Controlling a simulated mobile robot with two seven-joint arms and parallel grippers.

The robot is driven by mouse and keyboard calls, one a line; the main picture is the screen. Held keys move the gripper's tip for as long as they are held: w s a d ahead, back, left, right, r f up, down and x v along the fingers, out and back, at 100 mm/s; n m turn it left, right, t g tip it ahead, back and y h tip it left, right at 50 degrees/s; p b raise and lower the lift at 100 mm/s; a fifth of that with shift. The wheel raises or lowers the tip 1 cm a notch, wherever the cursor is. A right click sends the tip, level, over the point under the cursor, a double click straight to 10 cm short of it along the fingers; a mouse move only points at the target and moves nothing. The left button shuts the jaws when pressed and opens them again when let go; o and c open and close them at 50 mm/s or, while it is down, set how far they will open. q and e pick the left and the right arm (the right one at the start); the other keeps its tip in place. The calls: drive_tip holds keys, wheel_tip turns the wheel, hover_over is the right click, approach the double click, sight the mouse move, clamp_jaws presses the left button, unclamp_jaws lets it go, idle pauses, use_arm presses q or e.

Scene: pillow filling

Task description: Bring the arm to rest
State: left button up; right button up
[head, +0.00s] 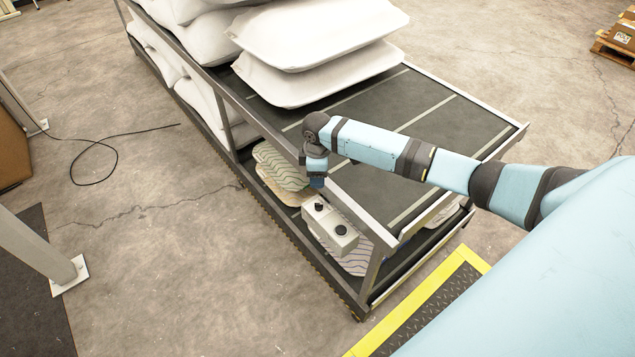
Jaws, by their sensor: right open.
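My right arm reaches in from the right over the dark rack shelf (440,122). Its wrist end is bent downward beside the shelf's near-left rail, where my right gripper (318,184) is small in view. I see nothing held; its fingertips are hard to make out. Just below it is a pale box with two dark knobs (347,246); I cannot tell whether they touch. My left gripper is out of view.
White pillows (322,75) are stacked on the upper shelf. Patterned pillows (280,168) lie on the lower level. A yellow-edged mat (438,293) is at the rack's front end. Concrete floor (180,235) on the left is mostly clear, with a black cable (112,143).

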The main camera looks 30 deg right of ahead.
drive_tip(key=shift+r, duration=0.3)
